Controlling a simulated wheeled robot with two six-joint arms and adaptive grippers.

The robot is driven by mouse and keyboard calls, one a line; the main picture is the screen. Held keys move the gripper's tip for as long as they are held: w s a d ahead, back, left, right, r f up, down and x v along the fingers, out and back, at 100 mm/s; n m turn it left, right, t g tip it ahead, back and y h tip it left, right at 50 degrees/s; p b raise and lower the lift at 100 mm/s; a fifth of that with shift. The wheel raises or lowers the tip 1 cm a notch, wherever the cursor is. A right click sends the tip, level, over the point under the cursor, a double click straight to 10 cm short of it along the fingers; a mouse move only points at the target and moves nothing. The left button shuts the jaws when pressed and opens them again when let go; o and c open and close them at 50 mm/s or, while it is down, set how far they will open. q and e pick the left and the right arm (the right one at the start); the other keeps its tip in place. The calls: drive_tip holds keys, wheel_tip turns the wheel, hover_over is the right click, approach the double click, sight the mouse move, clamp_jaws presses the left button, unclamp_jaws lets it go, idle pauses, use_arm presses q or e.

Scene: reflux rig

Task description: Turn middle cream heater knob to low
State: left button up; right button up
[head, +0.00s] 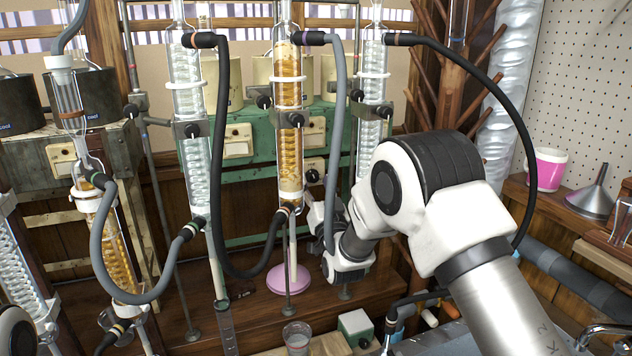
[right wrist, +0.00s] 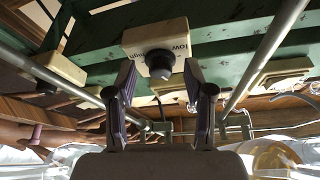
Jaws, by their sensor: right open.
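In the right wrist view the dark round knob (right wrist: 160,67) sticks out of the box, which is marked "low" and "high". My right gripper (right wrist: 160,82) is open, its two fingers on either side of the knob. I cannot tell whether they touch it. In the head view the right gripper (head: 316,208) is small and partly hidden by tubing. My left gripper is not in view.
Another cream control box (head: 237,141) sits to the left. Glass condensers, including an amber one (head: 289,105), and a grey hose (head: 334,130) stand close to my right arm. A pink mug (head: 546,169) and a funnel (head: 593,195) are on the right shelf.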

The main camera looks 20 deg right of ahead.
drive_tip(key=shift+s+r, duration=0.15)
clamp_jaws()
drive_tip(key=n+y+b, duration=0.1)
drive_tip(key=n, duration=0.1)
drive_tip(key=n+y+b, duration=0.1)
drive_tip(key=n+b, duration=0.1)
drive_tip(key=shift+d+f, duration=0.2)
drive_tip(key=shift+f, duration=0.2)
drive_tip(key=shift+r+n+y+b, duration=0.1)
drive_tip(key=shift+n+y+b, duration=0.3)
drive_tip(key=shift+n+y, duration=0.55)
drive_tip(key=shift+r+n+y, duration=0.2)
drive_tip(key=shift+n+y, duration=0.25)
drive_tip(key=shift+n, duration=0.8)
unclamp_jaws()
